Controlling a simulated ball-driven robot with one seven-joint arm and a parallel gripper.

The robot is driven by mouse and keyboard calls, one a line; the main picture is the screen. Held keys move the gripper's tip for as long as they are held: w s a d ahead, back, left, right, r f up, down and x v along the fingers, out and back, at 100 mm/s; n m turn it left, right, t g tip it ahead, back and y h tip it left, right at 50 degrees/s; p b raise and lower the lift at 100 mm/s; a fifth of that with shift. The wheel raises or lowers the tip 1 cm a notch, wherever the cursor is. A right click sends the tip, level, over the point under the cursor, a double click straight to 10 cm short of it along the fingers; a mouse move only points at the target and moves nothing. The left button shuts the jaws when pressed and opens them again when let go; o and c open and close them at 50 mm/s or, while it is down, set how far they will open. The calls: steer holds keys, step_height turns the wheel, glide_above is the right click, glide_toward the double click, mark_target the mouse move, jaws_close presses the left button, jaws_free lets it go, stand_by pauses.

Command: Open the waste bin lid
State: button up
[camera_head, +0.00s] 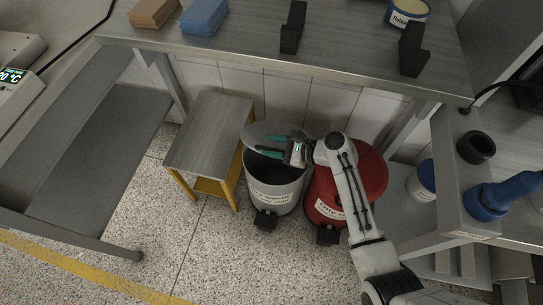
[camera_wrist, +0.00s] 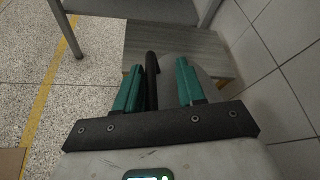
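The grey waste bin (camera_head: 273,196) stands on the floor under the bench, with a black pedal at its front. Its grey lid (camera_head: 262,131) is tilted up at the back, and the dark inside shows below it. My gripper (camera_head: 272,146) reaches in from the right over the bin's mouth, its teal fingers spread apart in front of the lid. In the wrist view the two fingers (camera_wrist: 158,86) are apart, with a dark upright bar (camera_wrist: 151,80) between them, nearer the left finger. I cannot tell whether anything touches the fingers.
A red bin (camera_head: 371,172) stands close to the right of the grey bin, partly behind my arm. A small metal step table with yellow legs (camera_head: 210,135) stands at the left. The bench (camera_head: 340,62) overhangs from behind. Open speckled floor lies in front.

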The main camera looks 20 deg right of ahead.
steer(key=shift+s+a+f+n+b, duration=0.35)
steer(key=shift+s+f+b, duration=0.25)
steer(key=shift+f, duration=0.25)
steer(key=p+v, duration=0.7)
steer(key=v, duration=0.5)
steer(key=shift+s+p, duration=0.35)
stand_by(0.4)
steer(key=shift+a, duration=0.1)
steer(key=shift+r+p, duration=0.1)
steer(key=shift+p, duration=0.25)
stand_by(0.4)
